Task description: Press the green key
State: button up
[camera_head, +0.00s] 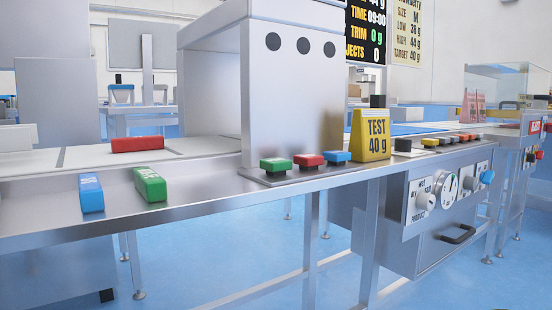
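A green key (275,164) sits at the left end of a dark key strip (290,177) at the foot of a tall metal housing (293,90). A red key (310,159) and a blue key (338,156) stand to its right on the same strip. Nothing covers the green key. My gripper is not in this view.
A green block (150,184) and a blue block (91,193) lie on the steel shelf (200,185) at left; a red block (137,144) lies behind them. A yellow "TEST 40 g" weight (371,136) stands right of the keys. A control box with dials (436,195) hangs below.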

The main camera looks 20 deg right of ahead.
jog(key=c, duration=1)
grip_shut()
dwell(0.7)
